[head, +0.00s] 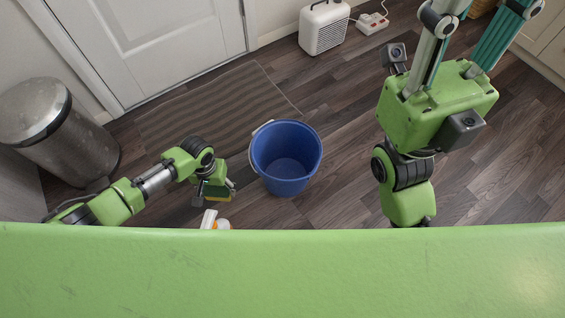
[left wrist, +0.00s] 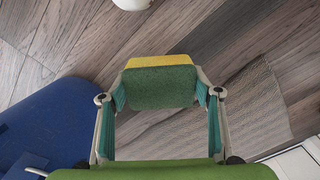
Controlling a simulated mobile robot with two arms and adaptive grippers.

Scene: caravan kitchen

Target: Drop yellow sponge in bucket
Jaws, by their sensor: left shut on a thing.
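The yellow sponge (left wrist: 158,62) has a green scouring side and sits between the fingers of my left gripper (left wrist: 160,95), which is shut on it. In the head view only a small yellow strip of the sponge (head: 217,198) shows below my left gripper (head: 214,192). The blue bucket (head: 286,158) stands upright on the floor, just right of my left gripper, and looks empty. In the left wrist view the bucket (left wrist: 50,125) is at the lower left, beside the gripper and not under the sponge.
A white bottle with an orange part (head: 222,224) stands on the floor near my left gripper. A striped mat (head: 215,105) lies by the door. A metal bin (head: 60,135) is at left. A white heater (head: 323,27) and power strip (head: 372,23) are at the back.

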